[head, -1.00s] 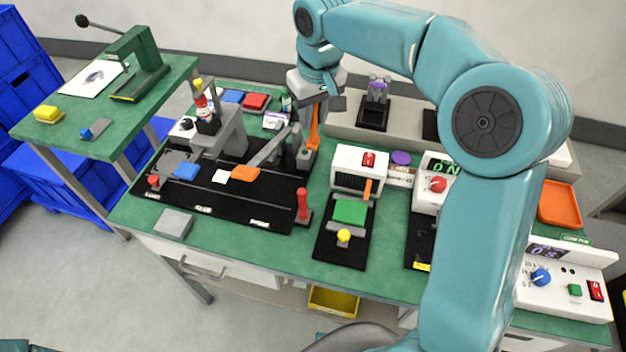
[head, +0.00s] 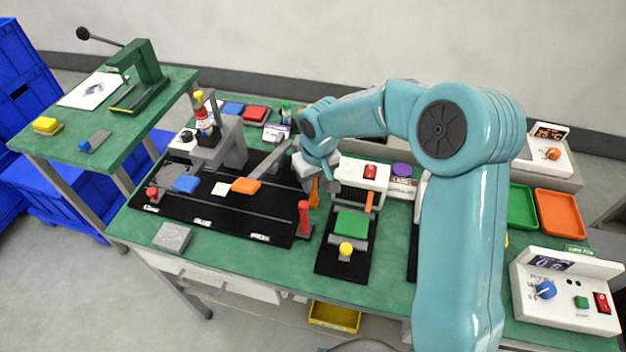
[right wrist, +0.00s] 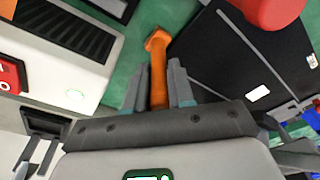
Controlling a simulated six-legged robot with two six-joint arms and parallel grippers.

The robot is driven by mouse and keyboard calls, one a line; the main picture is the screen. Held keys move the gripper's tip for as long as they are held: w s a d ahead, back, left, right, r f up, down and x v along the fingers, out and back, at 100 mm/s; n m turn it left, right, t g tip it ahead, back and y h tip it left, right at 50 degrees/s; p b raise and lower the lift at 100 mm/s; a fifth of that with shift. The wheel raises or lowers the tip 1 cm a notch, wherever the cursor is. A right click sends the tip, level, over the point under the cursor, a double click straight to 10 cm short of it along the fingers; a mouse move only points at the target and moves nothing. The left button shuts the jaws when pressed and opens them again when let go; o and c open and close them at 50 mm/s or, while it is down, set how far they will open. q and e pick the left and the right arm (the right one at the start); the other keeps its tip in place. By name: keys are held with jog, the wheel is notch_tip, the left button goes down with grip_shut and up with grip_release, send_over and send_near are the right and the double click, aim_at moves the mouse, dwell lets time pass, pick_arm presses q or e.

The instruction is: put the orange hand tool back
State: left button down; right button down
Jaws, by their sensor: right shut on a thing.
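The orange hand tool (head: 314,191) is between the fingers of my right gripper (head: 323,186), close to the white machine's left side. In the right wrist view, the tool's orange shaft and wider end (right wrist: 157,44) extend beyond the fingertips of the gripper (right wrist: 157,88), which is shut on it. Green bench top shows around that end; I cannot tell whether it touches the bench. My right wrist partly hides the tool in the head view. My left gripper is not in view.
A black mat (head: 203,208) with a red post (head: 304,218) lies to the left. The white machine (head: 355,181) with a red switch is close on the right. A black base (head: 332,262) with a green block stands in front. Some green bench is clear between them.

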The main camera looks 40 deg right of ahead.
jog(key=shift+s, duration=0.1)
jog(key=shift+f+b, duration=0.15)
jog(key=shift+b, duration=0.15)
jog(key=c, duration=1)
grip_release()
jog(key=shift+r, duration=0.25)
jog(key=shift+r+p, duration=0.3)
jog(key=r, duration=0.3)
jog(key=s+r, duration=0.1)
jog(key=r, duration=0.7)
jog(key=shift+s+a+r, duration=0.1)
jog(key=shift+s+r, duration=0.1)
jog(key=shift+s, duration=0.15)
